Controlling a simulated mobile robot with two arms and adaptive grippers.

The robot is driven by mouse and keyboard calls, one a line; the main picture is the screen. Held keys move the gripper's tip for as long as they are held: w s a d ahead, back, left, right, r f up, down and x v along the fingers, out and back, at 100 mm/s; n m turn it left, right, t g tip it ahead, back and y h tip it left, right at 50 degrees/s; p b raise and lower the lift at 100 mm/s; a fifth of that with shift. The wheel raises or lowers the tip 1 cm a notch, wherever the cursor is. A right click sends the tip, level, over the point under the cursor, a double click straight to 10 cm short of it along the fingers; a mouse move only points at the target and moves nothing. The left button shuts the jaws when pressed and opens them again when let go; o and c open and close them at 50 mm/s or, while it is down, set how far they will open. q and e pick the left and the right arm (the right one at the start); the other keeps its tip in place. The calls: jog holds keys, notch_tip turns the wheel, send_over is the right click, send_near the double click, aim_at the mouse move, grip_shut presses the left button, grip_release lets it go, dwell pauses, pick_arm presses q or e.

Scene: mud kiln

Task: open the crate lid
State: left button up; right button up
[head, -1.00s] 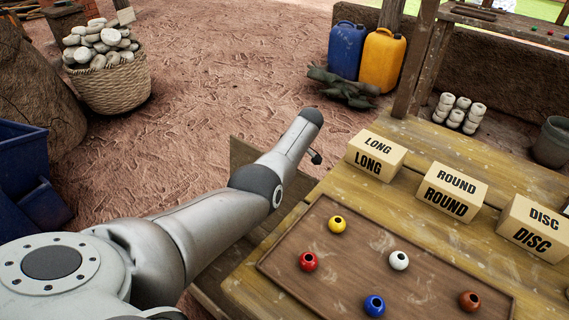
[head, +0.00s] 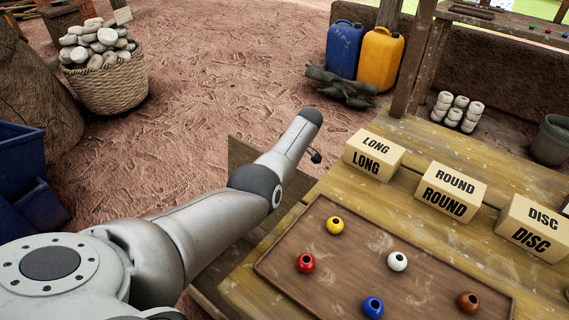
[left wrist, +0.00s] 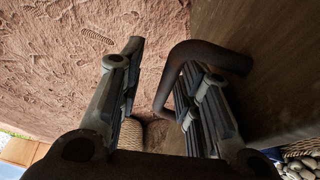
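A brown wooden panel that looks like the crate lid (head: 240,160) shows behind my left arm in the head view, beside the table's left edge. Most of the crate is hidden by my arm and the table. In the left wrist view a brown panel (left wrist: 270,50) fills the right side, with a dark curved handle (left wrist: 200,52) standing out from it. My left gripper (left wrist: 160,60) is open, its fingers wide apart. The right-hand finger lies within the handle's curve, and the handle's bar shows between the fingers. Contact cannot be told. My right gripper is in neither view.
The table holds a brown tray (head: 335,275) with several coloured beads, and boxes marked LONG (head: 365,163), ROUND (head: 443,205) and DISC (head: 528,240). A stone-filled basket (head: 110,90) and blue bins (head: 20,150) stand left. Bare ground lies beyond my arm.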

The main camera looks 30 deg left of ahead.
pick_arm(q)
notch_tip(320, 180, up, 10)
dwell(0.5)
dwell(0.5)
